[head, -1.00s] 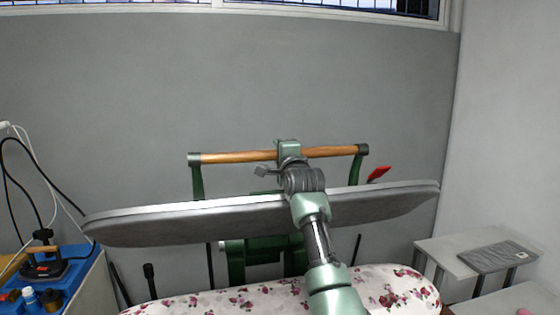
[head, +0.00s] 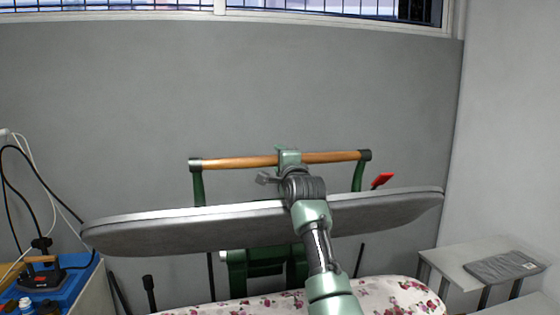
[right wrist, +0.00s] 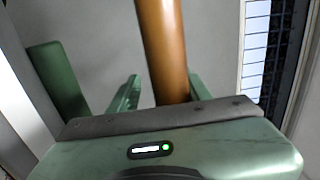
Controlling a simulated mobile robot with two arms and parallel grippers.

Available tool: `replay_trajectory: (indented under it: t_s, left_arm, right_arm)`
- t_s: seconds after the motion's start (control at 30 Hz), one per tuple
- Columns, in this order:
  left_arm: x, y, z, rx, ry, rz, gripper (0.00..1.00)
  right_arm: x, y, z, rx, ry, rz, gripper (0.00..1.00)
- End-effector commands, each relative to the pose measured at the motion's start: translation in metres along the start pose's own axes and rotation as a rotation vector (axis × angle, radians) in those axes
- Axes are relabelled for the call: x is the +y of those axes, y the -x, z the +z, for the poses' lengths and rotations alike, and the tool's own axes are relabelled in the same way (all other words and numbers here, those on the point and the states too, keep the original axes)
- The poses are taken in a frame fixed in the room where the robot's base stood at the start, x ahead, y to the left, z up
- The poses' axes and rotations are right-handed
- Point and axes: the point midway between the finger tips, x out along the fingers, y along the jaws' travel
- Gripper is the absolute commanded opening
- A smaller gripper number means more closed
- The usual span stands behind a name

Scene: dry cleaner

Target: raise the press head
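The press head (head: 140,232) is a long grey padded plate with a pale top edge. It hangs above the floral padded board (head: 385,292), with a visible gap between them. A wooden handle bar (head: 235,162) on green side arms runs above and behind the plate. My right gripper (head: 289,157) is at the middle of this bar, and my right arm crosses in front of the plate. My left gripper is out of view.
A red lever (head: 383,180) sticks up behind the plate's right side. A blue-topped stand with an iron (head: 40,275) and cords is at the left. A small table (head: 455,255) with a folded grey cloth (head: 503,267) is at the right. The grey wall behind is bare.

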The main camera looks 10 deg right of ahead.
Motion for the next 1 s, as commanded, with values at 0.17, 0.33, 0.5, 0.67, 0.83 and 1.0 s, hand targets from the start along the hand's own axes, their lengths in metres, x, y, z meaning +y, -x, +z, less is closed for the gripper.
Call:
replay_trajectory:
  t_s: [0.17,0.33,0.5,0.67,0.83,1.0]
  left_arm:
    - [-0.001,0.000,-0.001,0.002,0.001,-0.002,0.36]
    - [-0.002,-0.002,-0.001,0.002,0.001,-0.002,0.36]
    - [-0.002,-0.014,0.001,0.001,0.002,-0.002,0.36]
    - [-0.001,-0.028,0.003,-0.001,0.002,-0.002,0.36]
    - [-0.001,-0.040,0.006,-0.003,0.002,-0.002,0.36]
    - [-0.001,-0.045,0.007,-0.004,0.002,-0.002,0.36]
  right_arm:
    - [-0.002,0.000,0.000,0.000,0.000,-0.003,0.47]
    - [-0.002,0.003,0.000,0.001,0.000,-0.006,0.47]
    - [0.001,0.017,0.001,0.000,-0.001,-0.007,0.47]
    - [0.002,0.039,0.001,0.000,-0.002,-0.007,0.47]
    - [0.002,0.062,0.001,0.000,-0.002,-0.005,0.47]
    - [0.000,0.075,0.001,0.000,0.000,-0.004,0.47]
